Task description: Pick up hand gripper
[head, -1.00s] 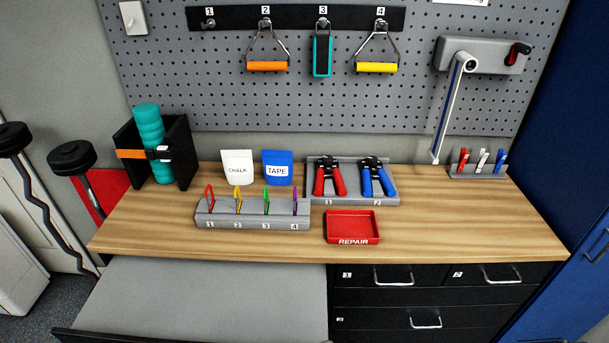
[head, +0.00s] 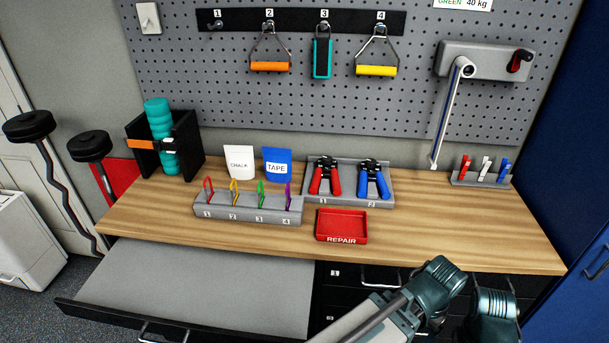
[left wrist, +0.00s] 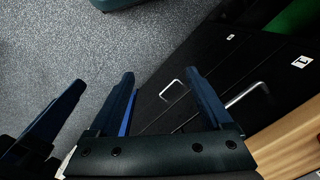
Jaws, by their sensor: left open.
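Two hand grippers stand in a grey rack (head: 349,195) on the wooden bench. The red-handled hand gripper (head: 326,178) is in slot 1 and the blue-handled one (head: 373,180) in slot 2. Both are upright and nothing of mine touches them. In the left wrist view my left gripper (left wrist: 160,74) is open and empty, with the floor and black drawer fronts beyond it. Dark teal arm links of mine show at the lower right of the head view, below the bench's front edge; no fingertips show there. My right gripper is not in view.
A red REPAIR tray (head: 341,226) sits just in front of the rack. A grey numbered holder (head: 247,208) with coloured clips is left of it. An open grey-lined drawer (head: 200,290) juts out below.

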